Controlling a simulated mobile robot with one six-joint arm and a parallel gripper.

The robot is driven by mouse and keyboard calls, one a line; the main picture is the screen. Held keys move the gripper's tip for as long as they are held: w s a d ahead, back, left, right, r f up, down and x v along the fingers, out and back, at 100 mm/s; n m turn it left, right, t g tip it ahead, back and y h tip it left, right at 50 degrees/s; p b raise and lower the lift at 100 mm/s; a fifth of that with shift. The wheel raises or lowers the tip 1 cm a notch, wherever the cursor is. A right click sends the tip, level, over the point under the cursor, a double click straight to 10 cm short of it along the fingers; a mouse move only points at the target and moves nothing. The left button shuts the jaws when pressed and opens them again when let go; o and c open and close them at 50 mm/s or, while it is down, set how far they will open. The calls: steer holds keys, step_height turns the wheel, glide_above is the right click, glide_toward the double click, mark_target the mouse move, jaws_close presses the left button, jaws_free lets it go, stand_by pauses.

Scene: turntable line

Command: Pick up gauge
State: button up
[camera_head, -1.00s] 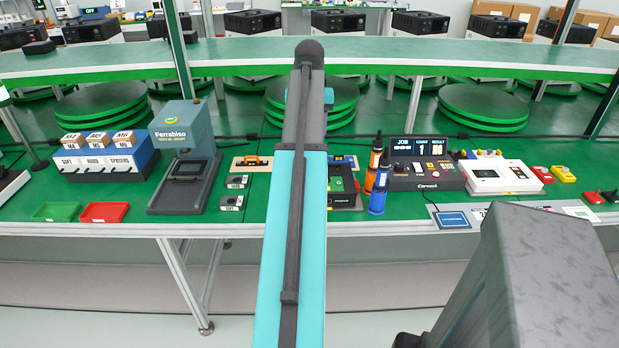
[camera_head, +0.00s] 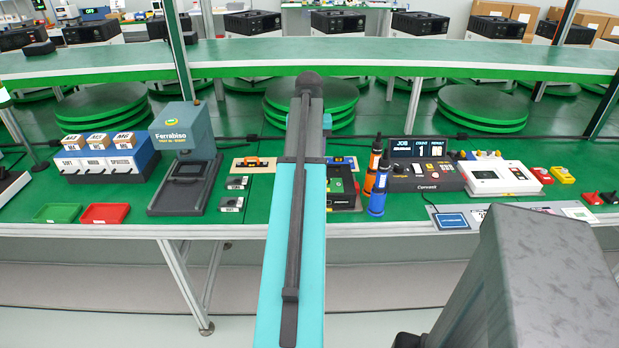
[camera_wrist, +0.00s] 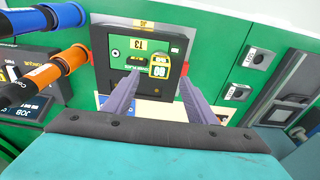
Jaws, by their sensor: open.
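A small yellow gauge (camera_wrist: 159,66) with dark round marks sits at the right of a green panel in a black case labelled T3 (camera_wrist: 138,44), seen in the wrist view. My gripper (camera_wrist: 160,84) is open, with its two purple-grey fingers apart on either side of the gauge's lower part in the picture. Nothing is held between them. I cannot tell how high the fingertips are above the case. In the head view the case (camera_head: 341,188) shows beside my teal arm, which hides my gripper and the gauge.
Orange (camera_head: 370,180) and blue (camera_head: 377,201) bottle-like tools stand right of the case, near a counter box (camera_head: 424,180). Two small grey blocks (camera_head: 232,204) and a dark press (camera_head: 185,180) are to the left. Red (camera_head: 105,213) and green trays lie farther left. A raised green shelf (camera_head: 240,60) spans behind.

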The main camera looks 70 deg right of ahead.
steer(key=shift+f, duration=0.55)
steer(key=shift+d+f+p, duration=0.15)
steer(key=shift+f+p, duration=0.1)
steer(key=shift+f, duration=1.05)
steer(key=shift+d+f+p, duration=0.1)
steer(key=shift+f+p, duration=0.15)
steer(key=shift+f, duration=1)
steer(key=shift+c, duration=0.3)
jaws_close()
steer(key=shift+r, duration=0.1)
steer(key=shift+r+b, duration=0.4)
steer(key=shift+r, duration=1.3)
steer(key=s+a+b, duration=0.1)
steer(key=s+a, duration=0.2)
steer(key=a, duration=0.4)
steer(key=s+a+r, duration=0.1)
steer(key=s+a, duration=0.2)
steer(key=a, duration=0.4)
steer(key=shift+a+r+b, duration=0.2)
steer(key=shift+a+b, duration=0.2)
